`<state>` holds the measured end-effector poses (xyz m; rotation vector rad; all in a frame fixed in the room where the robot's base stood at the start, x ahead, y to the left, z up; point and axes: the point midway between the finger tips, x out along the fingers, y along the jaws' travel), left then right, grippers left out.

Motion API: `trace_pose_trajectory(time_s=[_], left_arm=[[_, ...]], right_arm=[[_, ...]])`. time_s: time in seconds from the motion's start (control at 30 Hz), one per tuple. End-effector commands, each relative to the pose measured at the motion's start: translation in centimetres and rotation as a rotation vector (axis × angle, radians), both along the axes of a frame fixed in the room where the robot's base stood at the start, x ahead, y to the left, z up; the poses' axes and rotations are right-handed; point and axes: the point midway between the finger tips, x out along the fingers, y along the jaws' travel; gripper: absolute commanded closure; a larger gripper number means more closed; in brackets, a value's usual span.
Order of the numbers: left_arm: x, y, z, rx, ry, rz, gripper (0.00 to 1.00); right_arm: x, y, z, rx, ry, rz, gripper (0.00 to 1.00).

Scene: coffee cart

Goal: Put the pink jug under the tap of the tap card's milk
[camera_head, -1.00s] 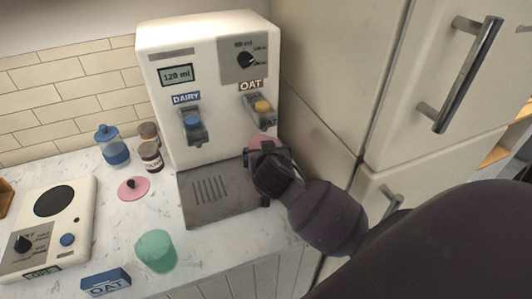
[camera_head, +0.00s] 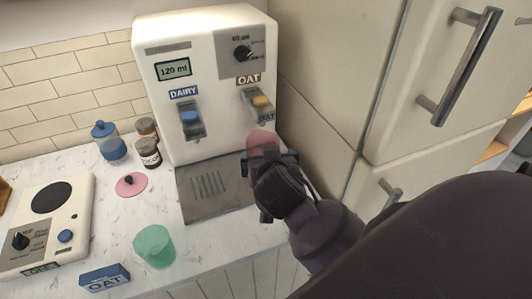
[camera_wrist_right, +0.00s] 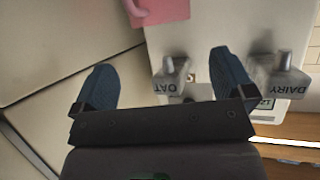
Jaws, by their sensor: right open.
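The pink jug (camera_head: 261,139) stands at the right end of the dispenser's drip tray (camera_head: 209,199), below the OAT tap (camera_head: 260,104). My right gripper (camera_head: 270,157) is in front of it and hides its lower part. In the right wrist view, the pink jug (camera_wrist_right: 163,10) shows at the top edge, beyond the spread, empty fingers of the right gripper (camera_wrist_right: 162,60). My left gripper is not in view.
The DAIRY tap (camera_head: 190,119) is left of the OAT tap.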

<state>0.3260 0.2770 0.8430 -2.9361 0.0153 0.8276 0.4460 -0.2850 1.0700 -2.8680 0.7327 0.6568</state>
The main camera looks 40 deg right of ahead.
Motion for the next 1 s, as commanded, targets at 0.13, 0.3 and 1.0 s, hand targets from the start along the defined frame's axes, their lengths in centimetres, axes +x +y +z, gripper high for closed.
trace_pose_trajectory(time_s=[0.13, 0.3, 1.0], left_arm=[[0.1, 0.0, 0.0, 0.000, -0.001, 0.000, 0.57], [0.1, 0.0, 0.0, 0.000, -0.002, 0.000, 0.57], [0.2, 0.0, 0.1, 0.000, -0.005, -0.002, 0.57]], right_arm=[[-1.5, 0.8, 0.8, 0.002, 0.000, 0.000, 0.00], [-2.2, 1.2, 1.2, 0.002, -0.001, 0.000, 0.00], [-2.3, 1.3, 1.3, 0.001, 0.000, 0.000, 0.00]])
